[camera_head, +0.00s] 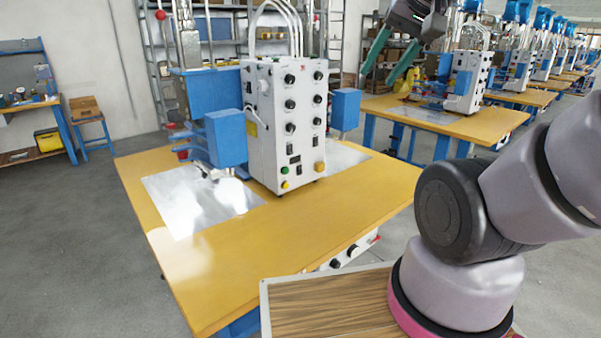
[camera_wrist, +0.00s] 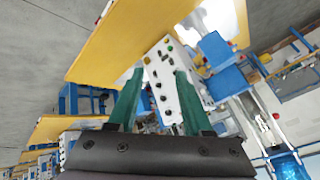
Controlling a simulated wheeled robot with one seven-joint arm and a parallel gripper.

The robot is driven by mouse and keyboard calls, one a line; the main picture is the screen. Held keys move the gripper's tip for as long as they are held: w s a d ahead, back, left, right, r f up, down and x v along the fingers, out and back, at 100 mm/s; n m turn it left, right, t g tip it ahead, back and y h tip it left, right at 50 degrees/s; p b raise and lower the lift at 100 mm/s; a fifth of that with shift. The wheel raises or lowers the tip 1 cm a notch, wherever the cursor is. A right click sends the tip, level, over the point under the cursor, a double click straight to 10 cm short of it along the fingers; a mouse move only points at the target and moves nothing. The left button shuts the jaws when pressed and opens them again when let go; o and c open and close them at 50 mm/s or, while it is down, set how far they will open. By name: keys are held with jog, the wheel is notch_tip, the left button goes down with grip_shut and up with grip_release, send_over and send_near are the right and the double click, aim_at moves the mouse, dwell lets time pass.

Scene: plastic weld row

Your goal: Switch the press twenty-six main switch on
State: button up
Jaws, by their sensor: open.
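The nearest press (camera_head: 285,125) stands on a yellow table and has a tall white control panel with several black knobs. Low on the panel are a green button (camera_head: 284,170), a yellow button (camera_head: 285,185), an orange-yellow knob (camera_head: 319,167) and small dark rocker-like switches (camera_head: 294,160). I cannot read a press number or tell which control is the main switch, nor its position. My gripper (camera_head: 378,77), with green fingers, is open and empty, raised to the right of the panel and apart from it. In the wrist view the panel (camera_wrist: 162,82) shows upside down beyond the open fingers.
The yellow table (camera_head: 210,270) has a bare front area. A blue box (camera_head: 346,108) sticks out right of the panel. Beneath the table edge is a white unit with dark knobs (camera_head: 350,250). More presses on tables (camera_head: 450,120) line the right. Grey floor is open at left.

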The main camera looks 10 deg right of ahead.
jog(key=shift+w+a, duration=0.1)
grip_shut()
jog(key=w+a+f+m+g+y, duration=0.1)
jog(key=w+a+f+m+y, duration=0.25)
jog(key=w+f, duration=0.4)
jog(key=w+a+f+m+g+y, duration=0.1)
jog(key=w+a+f+m+y, duration=0.25)
jog(key=w, duration=0.65)
jog(key=w+a+f+m+g+y, duration=0.1)
jog(key=w+a+f+m+y, duration=0.2)
jog(key=w+f, duration=0.5)
jog(key=w+d+f+m+t+h, duration=0.1)
jog(key=w+d+f+m+t, duration=0.2)
jog(key=f, duration=0.6)
jog(key=w+d+f+m+t+h, duration=0.1)
jog(key=w+d+f+m+t, duration=0.2)
jog(key=w+d+f+m, duration=0.2)
jog(key=w+d+f+m+t+h, duration=0.1)
jog(key=w+d+f+m+t, duration=0.3)
jog(key=f, duration=0.9)
jog(key=d+m, duration=0.1)
jog(key=m, duration=0.2)
jog(key=shift+w+f+m+h, duration=0.3)
jog(key=shift+m+h, duration=0.1)
